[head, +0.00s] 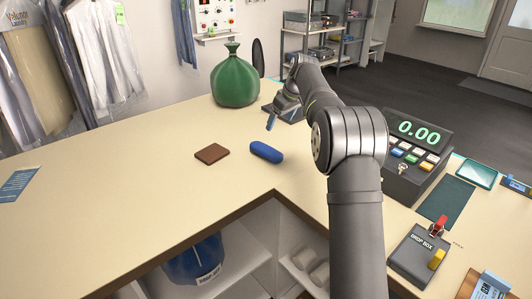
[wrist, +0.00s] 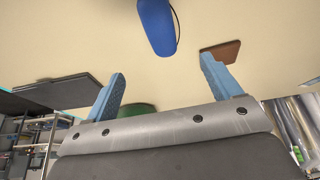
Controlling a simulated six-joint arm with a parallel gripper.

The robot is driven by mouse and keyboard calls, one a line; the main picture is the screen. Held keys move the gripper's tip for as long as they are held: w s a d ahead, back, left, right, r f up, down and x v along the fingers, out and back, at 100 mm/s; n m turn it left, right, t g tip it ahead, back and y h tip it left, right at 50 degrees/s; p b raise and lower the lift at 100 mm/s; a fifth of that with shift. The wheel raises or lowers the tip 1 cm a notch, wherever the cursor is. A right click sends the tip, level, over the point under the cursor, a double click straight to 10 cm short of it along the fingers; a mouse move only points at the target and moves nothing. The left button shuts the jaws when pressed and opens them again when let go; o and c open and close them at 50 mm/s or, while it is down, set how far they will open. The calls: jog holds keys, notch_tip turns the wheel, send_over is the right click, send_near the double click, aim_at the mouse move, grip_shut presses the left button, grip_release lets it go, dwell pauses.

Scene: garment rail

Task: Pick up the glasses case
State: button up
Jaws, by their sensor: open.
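The glasses case is a blue rounded case (head: 266,152) lying on the cream counter, near its inner corner. It also shows at the top of the wrist view (wrist: 157,25), partly cut off by the frame edge. My gripper (head: 271,121) hangs above the counter, behind the case in the head view. Its two blue fingers stand apart in the wrist view (wrist: 163,80), with nothing between them. The case lies beyond the fingertips and is not touched.
A brown wallet-like square (head: 212,153) lies left of the case. A green tied bag (head: 236,77) stands behind. A dark flat object (head: 288,112) lies near my gripper. A register (head: 413,150) and drop box (head: 418,254) stand at right. The counter's left part (head: 110,190) is mostly clear.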

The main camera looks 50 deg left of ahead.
aim_at(267, 148)
jog(key=x, duration=1.6)
jog(key=shift+a+f, duration=0.15)
jog(key=shift+f, duration=0.1)
jog(key=c, duration=1)
jog(key=shift+c, duration=0.5)
jog(key=shift+r, duration=0.15)
